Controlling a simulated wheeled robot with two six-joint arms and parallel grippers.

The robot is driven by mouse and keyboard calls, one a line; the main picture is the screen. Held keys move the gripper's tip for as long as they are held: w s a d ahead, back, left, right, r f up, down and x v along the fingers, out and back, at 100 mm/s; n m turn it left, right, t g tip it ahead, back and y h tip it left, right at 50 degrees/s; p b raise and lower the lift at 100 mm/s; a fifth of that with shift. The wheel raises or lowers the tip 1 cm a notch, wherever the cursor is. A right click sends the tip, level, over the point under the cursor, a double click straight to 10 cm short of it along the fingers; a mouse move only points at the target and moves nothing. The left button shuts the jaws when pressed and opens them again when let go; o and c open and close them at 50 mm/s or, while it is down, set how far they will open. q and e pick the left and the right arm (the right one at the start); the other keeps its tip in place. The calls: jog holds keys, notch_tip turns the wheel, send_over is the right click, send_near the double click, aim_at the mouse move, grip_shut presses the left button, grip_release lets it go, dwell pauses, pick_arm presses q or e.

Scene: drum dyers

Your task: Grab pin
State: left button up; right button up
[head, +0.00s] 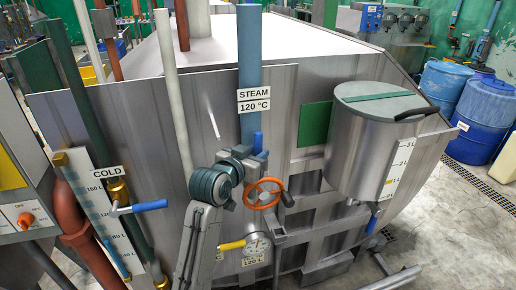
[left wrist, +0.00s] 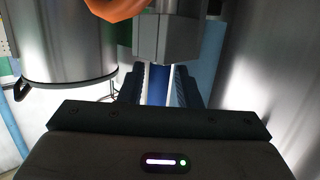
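My left gripper (head: 262,156) reaches up from the bottom to the valve on the steam pipe (head: 250,70). A short upright blue handle (head: 258,141) stands there, the most pin-like thing I see. In the left wrist view a blue piece (left wrist: 157,85), apparently this handle, lies between the two dark fingers (left wrist: 158,92). Bright slivers show on both sides of it, so the fingers look open around it, not pressed on it. A grey metal valve body (left wrist: 170,38) is just beyond. I see no separate loose pin. My right gripper does not show.
An orange handwheel (head: 263,193) is just below the gripper; it also shows in the left wrist view (left wrist: 115,8). A lidded steel drum (head: 370,150) hangs to the right. A blue-handled cold valve (head: 150,206) and a yellow lever (head: 231,245) are nearby. Blue barrels (head: 485,120) stand far right.

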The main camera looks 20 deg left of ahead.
pick_arm(q)
jog(key=shift+x, duration=1)
grip_shut()
jog(key=shift+r, duration=0.1)
